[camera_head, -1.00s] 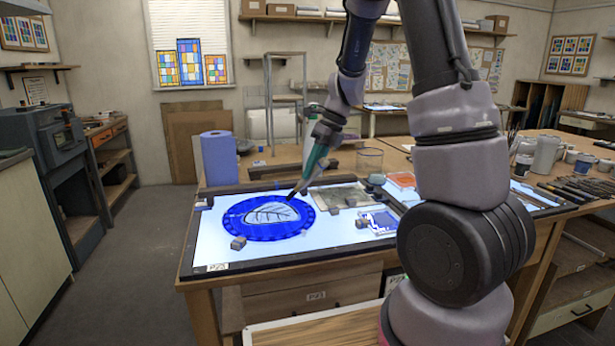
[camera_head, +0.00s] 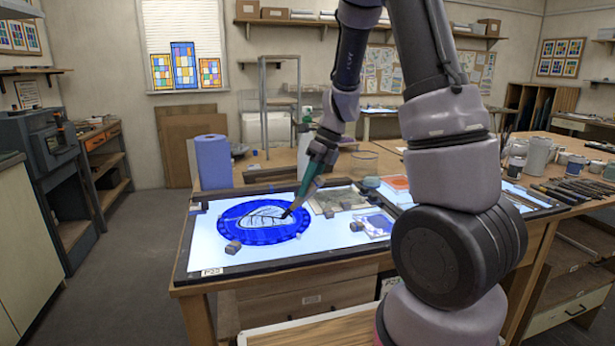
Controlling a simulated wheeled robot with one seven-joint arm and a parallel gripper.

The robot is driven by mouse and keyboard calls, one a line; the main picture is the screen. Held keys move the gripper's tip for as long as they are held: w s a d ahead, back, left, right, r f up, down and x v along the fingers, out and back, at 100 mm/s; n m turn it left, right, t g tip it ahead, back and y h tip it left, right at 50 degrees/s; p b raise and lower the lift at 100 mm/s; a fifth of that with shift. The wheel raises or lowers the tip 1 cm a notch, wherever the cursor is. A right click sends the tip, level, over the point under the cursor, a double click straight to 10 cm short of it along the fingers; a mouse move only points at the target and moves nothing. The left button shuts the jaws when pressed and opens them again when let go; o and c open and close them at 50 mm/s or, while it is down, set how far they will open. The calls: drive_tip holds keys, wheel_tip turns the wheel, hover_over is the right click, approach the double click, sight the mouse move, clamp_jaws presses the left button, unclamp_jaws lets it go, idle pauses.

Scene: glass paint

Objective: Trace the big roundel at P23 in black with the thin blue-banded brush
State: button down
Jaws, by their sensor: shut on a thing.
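The big roundel (camera_head: 232,223) lies flat on the lit panel at the P23 label (camera_head: 212,271). It has a deep blue rim around a pale leaf shape with dark outline and vein lines. My gripper (camera_head: 314,168) is shut on a thin brush (camera_head: 300,196), held tilted above the roundel's right side. The dark brush tip is at the right part of the leaf; I cannot tell whether it touches the glass. The brush's band colour is too small to make out.
Small grey blocks (camera_head: 233,247) sit around the roundel. A blue paper roll (camera_head: 212,162) stands behind. A patterned glass piece (camera_head: 338,198) and a small blue-and-white piece (camera_head: 376,223) lie to the right. Brushes and jars (camera_head: 516,160) fill the right table.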

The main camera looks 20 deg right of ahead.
drive_tip(key=w+a, duration=0.6)
drive_tip(key=w, duration=0.5)
drive_tip(key=shift+w+a+f, duration=0.25)
drive_tip(key=shift+w+f, duration=0.1)
drive_tip(key=shift+f, duration=0.1)
drive_tip(key=shift+f, duration=0.5)
idle(0.9)
drive_tip(key=shift+d, duration=0.1)
drive_tip(key=s+d+r, duration=0.1)
drive_tip(key=s+d, duration=0.7)
drive_tip(key=d, duration=0.1)
drive_tip(key=shift+s, duration=0.15)
idle(1.7)
